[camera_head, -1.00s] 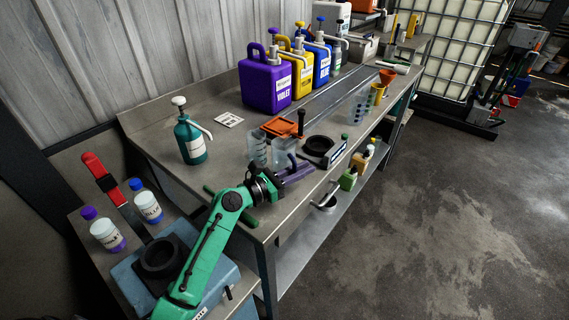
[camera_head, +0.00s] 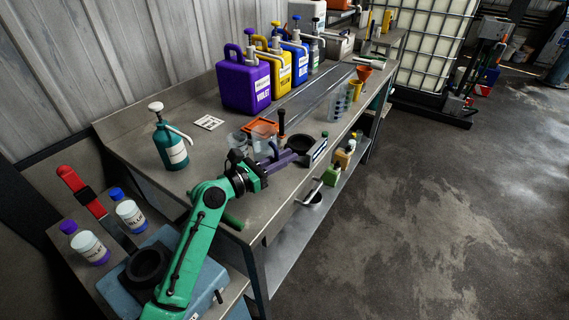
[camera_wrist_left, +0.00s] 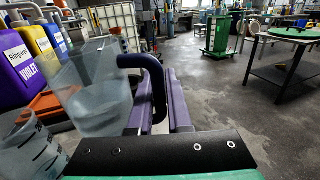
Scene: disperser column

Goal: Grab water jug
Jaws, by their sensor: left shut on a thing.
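The water jug is a clear jug with water and a dark blue handle. It stands out in the head view (camera_head: 264,138) and fills the left part of the left wrist view (camera_wrist_left: 95,100). My left gripper (camera_head: 270,165) is shut on the jug's handle, with its purple fingers (camera_wrist_left: 162,108) on either side of it. The jug seems to be a little above the workbench (camera_head: 208,195), near its front edge. Its underside is hard to make out. My right gripper is not in view.
A clear beaker (camera_head: 238,142) stands just left of the jug, and an orange tray (camera_head: 256,125) lies behind it. A black round holder (camera_head: 300,143) is to the right. A teal spray bottle (camera_head: 170,145) and a violet canister (camera_head: 243,84) stand further left and back.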

